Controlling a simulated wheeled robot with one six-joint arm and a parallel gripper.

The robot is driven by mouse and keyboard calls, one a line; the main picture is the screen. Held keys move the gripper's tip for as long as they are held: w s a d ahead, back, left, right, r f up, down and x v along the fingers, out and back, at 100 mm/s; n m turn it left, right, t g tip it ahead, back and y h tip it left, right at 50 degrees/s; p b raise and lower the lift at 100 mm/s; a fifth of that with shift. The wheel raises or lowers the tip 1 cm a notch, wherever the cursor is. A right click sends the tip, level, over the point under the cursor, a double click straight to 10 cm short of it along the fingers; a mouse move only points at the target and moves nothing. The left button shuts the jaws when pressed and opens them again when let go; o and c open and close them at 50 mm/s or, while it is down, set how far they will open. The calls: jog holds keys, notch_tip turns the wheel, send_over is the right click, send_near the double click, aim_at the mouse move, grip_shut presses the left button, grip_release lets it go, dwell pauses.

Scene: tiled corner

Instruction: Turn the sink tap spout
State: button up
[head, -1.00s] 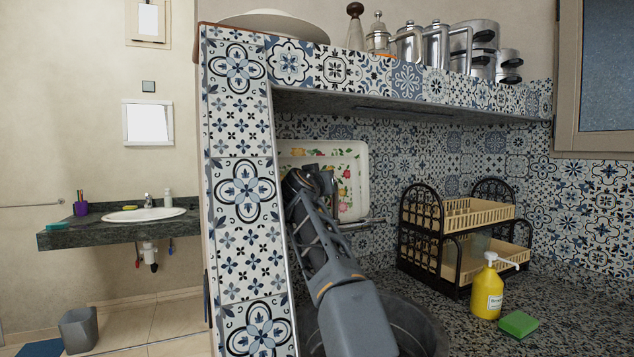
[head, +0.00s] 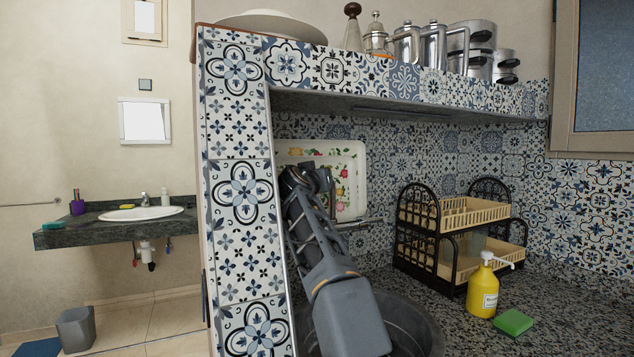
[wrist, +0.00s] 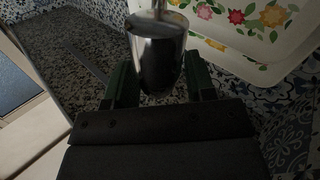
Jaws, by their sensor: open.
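The shiny metal tap spout (wrist: 160,55) shows in the wrist view, hanging down at the top middle with its rounded end toward me. My gripper (wrist: 160,88) is open, with one dark green finger on each side of the spout. I cannot tell whether either finger touches it. In the head view my gripper (head: 308,182) is behind the tiled pillar's edge, in front of the floral tray, and the tap there is hidden by my arm. The dark sink basin (head: 418,325) shows partly behind my arm.
The tiled pillar (head: 240,190) stands close left of my arm, under a tiled shelf (head: 405,80) with pots. A floral tray (head: 348,160) leans behind. A dish rack (head: 420,240), yellow soap bottle (head: 482,290) and green sponge (head: 513,322) stand right of the basin.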

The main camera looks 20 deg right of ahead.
jog(key=s+a+r, duration=0.1)
jog(key=s+r, duration=1)
jog(key=s, duration=0.3)
jog(key=shift+r+p, duration=0.4)
jog(key=shift+p, duration=0.05)
